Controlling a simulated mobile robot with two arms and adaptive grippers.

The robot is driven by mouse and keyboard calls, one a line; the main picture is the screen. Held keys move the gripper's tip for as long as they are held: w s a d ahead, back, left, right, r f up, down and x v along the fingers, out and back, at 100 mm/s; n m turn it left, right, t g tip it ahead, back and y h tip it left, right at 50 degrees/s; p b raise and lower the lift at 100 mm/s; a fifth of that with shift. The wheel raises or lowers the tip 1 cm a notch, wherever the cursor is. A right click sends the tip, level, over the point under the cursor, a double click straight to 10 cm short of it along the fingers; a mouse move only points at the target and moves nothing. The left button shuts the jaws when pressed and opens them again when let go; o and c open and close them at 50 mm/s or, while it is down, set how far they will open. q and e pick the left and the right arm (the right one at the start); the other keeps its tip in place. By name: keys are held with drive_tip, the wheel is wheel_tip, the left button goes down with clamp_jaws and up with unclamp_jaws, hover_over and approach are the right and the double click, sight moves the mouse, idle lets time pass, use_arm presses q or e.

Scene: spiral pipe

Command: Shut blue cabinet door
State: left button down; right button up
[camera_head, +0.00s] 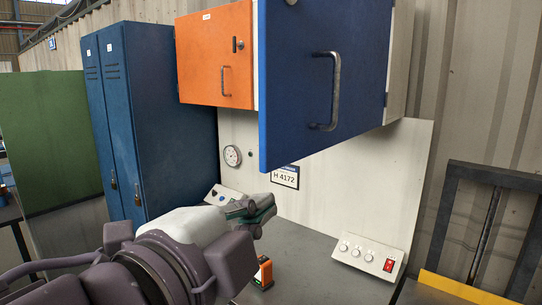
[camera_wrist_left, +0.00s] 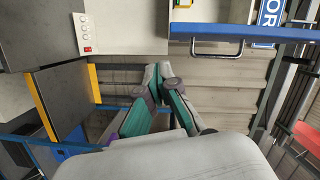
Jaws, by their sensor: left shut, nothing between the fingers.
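The blue cabinet door (camera_head: 310,80) with its grey bar handle (camera_head: 328,92) hangs at the upper middle of the head view. It stands out from the white cabinet (camera_head: 400,65), so it appears open; the cabinet's inside is hidden behind it. In the left wrist view, a blue edge with a bar handle (camera_wrist_left: 217,52) at the top looks like this door. My left gripper (camera_head: 268,208) is shut and empty, below the door and apart from it. Its closed fingers also show in the left wrist view (camera_wrist_left: 158,78). My right gripper is not in view.
An orange cabinet (camera_head: 213,55) hangs left of the blue door, and tall blue lockers (camera_head: 150,120) stand further left. Below are a grey worktop (camera_head: 320,262), a control box with a red switch (camera_head: 366,254) and a small orange-black device (camera_head: 263,273). A yellow-edged frame stands right.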

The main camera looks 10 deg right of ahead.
sight(289, 153)
use_arm(q)
drive_tip(key=w+d+r+m+p, duration=0.1)
drive_tip(key=w+d+p, duration=0.1)
drive_tip(key=w+d+r+m+p, duration=0.1)
drive_tip(key=w+d+p, duration=0.1)
drive_tip(key=w, duration=0.1)
drive_tip(key=w+d+r+m+p, duration=0.1)
drive_tip(key=w+d+p, duration=0.1)
drive_tip(key=w, duration=0.1)
drive_tip(key=shift+d+r+t+h, duration=0.15)
drive_tip(key=shift+r+t+h, duration=0.15)
drive_tip(key=shift+r, duration=0.1)
drive_tip(key=shift+w+a+f, duration=0.1)
drive_tip(key=shift+w+a, duration=0.05)
drive_tip(key=shift+a, duration=0.05)
drive_tip(key=shift+d, duration=0.1)
drive_tip(key=shift+d, duration=0.15)
drive_tip(key=shift+m, duration=0.3)
